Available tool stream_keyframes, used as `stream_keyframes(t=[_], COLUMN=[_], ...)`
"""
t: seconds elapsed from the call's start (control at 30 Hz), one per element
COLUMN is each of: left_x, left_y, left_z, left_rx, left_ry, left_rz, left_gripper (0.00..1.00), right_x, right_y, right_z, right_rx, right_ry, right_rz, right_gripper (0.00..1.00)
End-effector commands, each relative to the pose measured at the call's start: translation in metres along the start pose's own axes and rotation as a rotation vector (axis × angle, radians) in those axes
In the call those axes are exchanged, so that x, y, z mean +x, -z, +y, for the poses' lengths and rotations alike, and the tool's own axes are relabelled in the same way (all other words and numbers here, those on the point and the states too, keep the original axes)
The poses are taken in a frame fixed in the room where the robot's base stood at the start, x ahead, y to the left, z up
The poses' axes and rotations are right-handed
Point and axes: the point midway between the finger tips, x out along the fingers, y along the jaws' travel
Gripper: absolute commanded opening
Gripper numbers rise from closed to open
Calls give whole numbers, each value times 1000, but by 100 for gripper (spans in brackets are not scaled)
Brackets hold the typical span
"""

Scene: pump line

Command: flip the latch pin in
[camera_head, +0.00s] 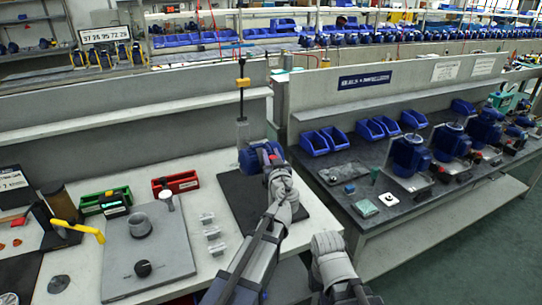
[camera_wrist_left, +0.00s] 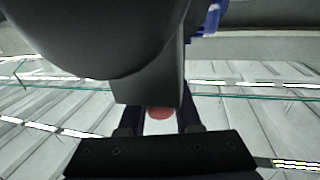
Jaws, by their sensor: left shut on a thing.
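A blue pump unit (camera_head: 248,160) stands on a dark mat on the white bench. My left gripper (camera_head: 270,160) is at its right side and hides part of it. In the left wrist view, the two fingers (camera_wrist_left: 158,118) are shut on a small red round piece (camera_wrist_left: 159,112), which looks like the latch pin's end. A large dark rounded body and a block beneath it fill the upper left of that view, close to the fingers. The pin's shaft and its seat are hidden.
Left on the bench are a grey plate (camera_head: 170,262) with a ring and knob, a green bin (camera_head: 104,201), a red bin (camera_head: 176,183) and a yellow-handled tool (camera_head: 82,229). Small metal blocks lie beside the mat (camera_head: 237,200). Blue motors (camera_head: 410,155) stand on the right bench.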

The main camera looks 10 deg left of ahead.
Motion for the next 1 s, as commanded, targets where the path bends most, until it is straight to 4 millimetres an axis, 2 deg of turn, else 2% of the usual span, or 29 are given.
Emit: stream_keyframes(t=[0.17,0.2,0.43,0.77,1.0], left_x=[-2,-2,-1,-4,-28], left_y=[-1,-1,0,0,0], left_z=[-1,0,0,0,-2], left_rx=[-6,-6,-5,-4,-4], left_ry=[0,0,0,0,-1], left_rz=[-4,-4,-3,-2,-3], left_gripper=[0,37,63,63,63], right_x=[0,0,0,0,0], right_y=[0,0,0,0,0], right_z=[0,0,0,0,0], right_rx=[0,0,0,0,0], right_ry=[0,0,0,0,0], right_rz=[0,0,0,0,0], right_gripper=[0,0,0,0,0])
